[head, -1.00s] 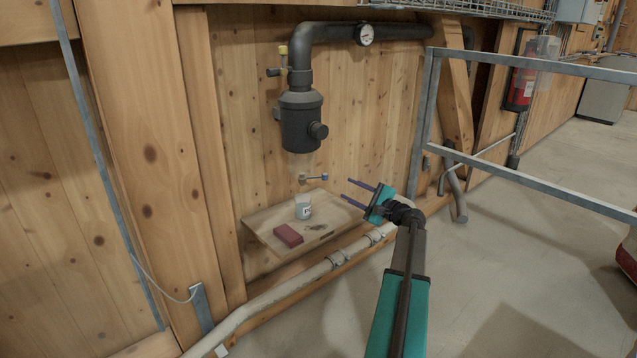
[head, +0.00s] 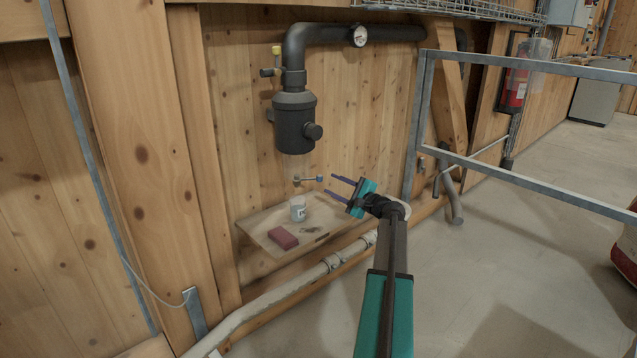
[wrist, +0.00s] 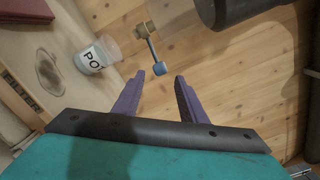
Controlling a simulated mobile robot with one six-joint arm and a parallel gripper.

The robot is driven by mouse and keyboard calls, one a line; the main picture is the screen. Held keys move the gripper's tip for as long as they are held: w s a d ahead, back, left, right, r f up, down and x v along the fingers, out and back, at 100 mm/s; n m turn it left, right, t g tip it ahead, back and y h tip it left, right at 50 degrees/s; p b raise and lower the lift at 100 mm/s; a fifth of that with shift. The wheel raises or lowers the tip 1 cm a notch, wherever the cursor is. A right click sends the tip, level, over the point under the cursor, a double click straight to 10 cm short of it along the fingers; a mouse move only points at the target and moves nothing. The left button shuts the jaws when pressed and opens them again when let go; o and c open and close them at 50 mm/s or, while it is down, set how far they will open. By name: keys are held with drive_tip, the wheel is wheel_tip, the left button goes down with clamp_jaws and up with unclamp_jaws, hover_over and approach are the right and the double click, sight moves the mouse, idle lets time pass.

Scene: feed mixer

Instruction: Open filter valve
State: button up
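A dark filter housing (head: 295,122) is mounted on the wooden wall. Below it is a small valve (head: 308,180) with a metal lever and a blue end. In the wrist view, the valve (wrist: 151,46) shows a brass-coloured body and its blue tip (wrist: 160,69) lies ahead of my fingers. My gripper (head: 330,185) is open and empty, just right of the blue end. In the wrist view, the blue tip appears between the fingertips of my gripper (wrist: 160,75), with a gap still visible. A yellow-topped fitting (head: 276,51) sits beside the pipe above the housing.
A pale pipe (head: 285,288) runs below the shelf. A metal railing (head: 520,178) stands to the right.

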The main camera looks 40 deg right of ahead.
sight(322, 179)
drive_tip(key=w+b, duration=0.2)
drive_tip(key=w, duration=0.6)
drive_tip(key=shift+d, duration=0.15)
clamp_jaws()
